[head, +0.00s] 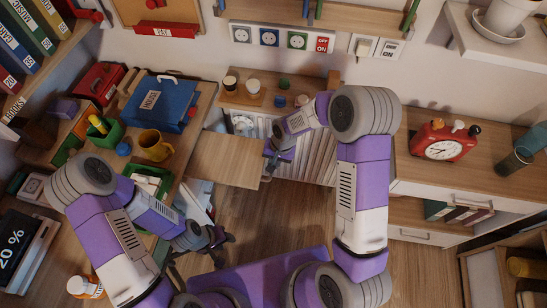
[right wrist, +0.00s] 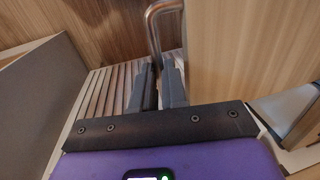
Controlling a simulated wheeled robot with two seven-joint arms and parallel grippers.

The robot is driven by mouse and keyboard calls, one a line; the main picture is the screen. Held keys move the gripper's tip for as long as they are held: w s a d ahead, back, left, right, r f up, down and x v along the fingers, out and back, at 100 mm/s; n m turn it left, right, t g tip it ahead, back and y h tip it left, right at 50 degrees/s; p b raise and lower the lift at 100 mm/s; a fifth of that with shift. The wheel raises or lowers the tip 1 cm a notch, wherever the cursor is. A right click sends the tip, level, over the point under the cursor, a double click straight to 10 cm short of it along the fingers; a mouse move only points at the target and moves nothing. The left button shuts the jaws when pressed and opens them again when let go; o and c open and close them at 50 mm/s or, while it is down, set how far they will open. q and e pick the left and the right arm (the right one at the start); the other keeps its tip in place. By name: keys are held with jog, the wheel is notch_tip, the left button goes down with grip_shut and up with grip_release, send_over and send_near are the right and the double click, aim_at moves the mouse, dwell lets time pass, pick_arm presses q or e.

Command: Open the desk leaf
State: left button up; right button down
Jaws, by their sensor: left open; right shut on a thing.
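The desk leaf (head: 228,160) is a light wooden panel beside the desk's right edge in the head view. Its exact tilt is hard to tell. My right gripper (head: 270,164) is at the leaf's right edge. In the right wrist view my right gripper (right wrist: 158,88) is shut on a bent metal handle (right wrist: 154,30), with a wooden panel (right wrist: 255,45) close on the right. The fingertips are partly hidden by my arm in the head view. My left gripper (head: 222,240) is open and empty, low beside the desk.
The desk holds a blue case (head: 160,103), a yellow mug (head: 154,145) and a green pen holder (head: 105,130). A shelf with small jars (head: 253,88) stands behind the leaf. A red clock (head: 443,143) sits on the right cabinet. The wooden floor (head: 275,215) before the leaf is clear.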

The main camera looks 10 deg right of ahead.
jog(key=shift+s+d, duration=0.2)
jog(key=shift+d, duration=0.15)
jog(key=c, duration=1.4)
grip_release()
jog(key=shift+c, duration=0.2)
notch_tip(320, 180, up, 8)
jog(key=d+p, duration=0.1)
jog(key=p, duration=0.1)
jog(key=shift+s+d+f, duration=0.15)
jog(key=shift+s+f, duration=0.1)
jog(key=shift+s, duration=0.05)
jog(key=shift+f, duration=0.1)
